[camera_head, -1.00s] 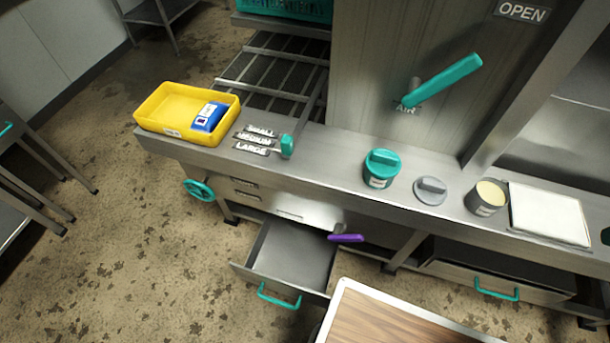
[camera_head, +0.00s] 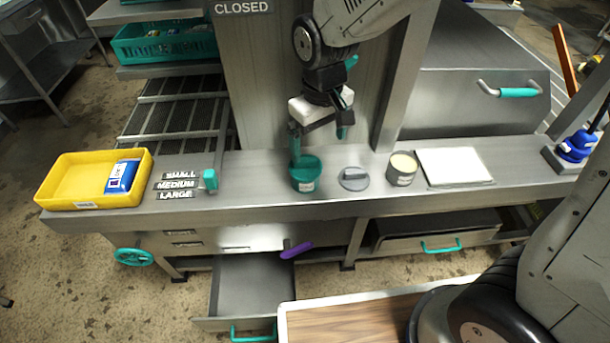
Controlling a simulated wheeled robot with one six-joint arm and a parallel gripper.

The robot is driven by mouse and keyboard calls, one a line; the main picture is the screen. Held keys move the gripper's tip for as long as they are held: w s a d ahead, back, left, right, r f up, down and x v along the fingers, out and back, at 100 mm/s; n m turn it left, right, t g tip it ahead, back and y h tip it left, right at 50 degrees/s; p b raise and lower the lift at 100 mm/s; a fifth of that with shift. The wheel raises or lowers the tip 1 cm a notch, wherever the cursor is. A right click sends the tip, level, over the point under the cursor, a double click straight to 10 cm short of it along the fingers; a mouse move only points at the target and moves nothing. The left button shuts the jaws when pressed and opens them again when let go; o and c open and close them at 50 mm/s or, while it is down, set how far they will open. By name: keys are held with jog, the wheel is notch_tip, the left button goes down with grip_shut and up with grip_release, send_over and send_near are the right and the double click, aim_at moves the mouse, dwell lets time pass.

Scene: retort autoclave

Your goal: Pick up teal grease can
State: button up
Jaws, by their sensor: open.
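The teal grease can (camera_head: 305,179), a short round can with a pale label, stands upright on the steel counter (camera_head: 246,178) near the middle of the head view. My gripper (camera_head: 319,142) points down just above it, open and empty. One finger is over the can's top at its left side. The other finger is higher in the picture, to the right of the can. The fingers partly hide the can's top, and I cannot tell whether the left one touches it.
A grey lid (camera_head: 354,180), an open can of cream-coloured stuff (camera_head: 402,170) and a white pad (camera_head: 455,167) stand to the right. SMALL, MEDIUM and LARGE labels and a yellow bin (camera_head: 58,182) are left. An open drawer (camera_head: 250,284) juts out below.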

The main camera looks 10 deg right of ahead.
aim_at(305, 166)
jog(key=a+f, duration=0.2)
jog(key=f, duration=0.1)
jog(key=shift+w+a+n, duration=0.15)
jog(key=shift+w+n, duration=0.15)
jog(key=shift+w, duration=0.05)
jog(key=f, duration=0.7)
jog(key=shift+s+a+f, duration=0.2)
jog(key=shift+s, duration=0.1)
jog(key=c, duration=1.2)
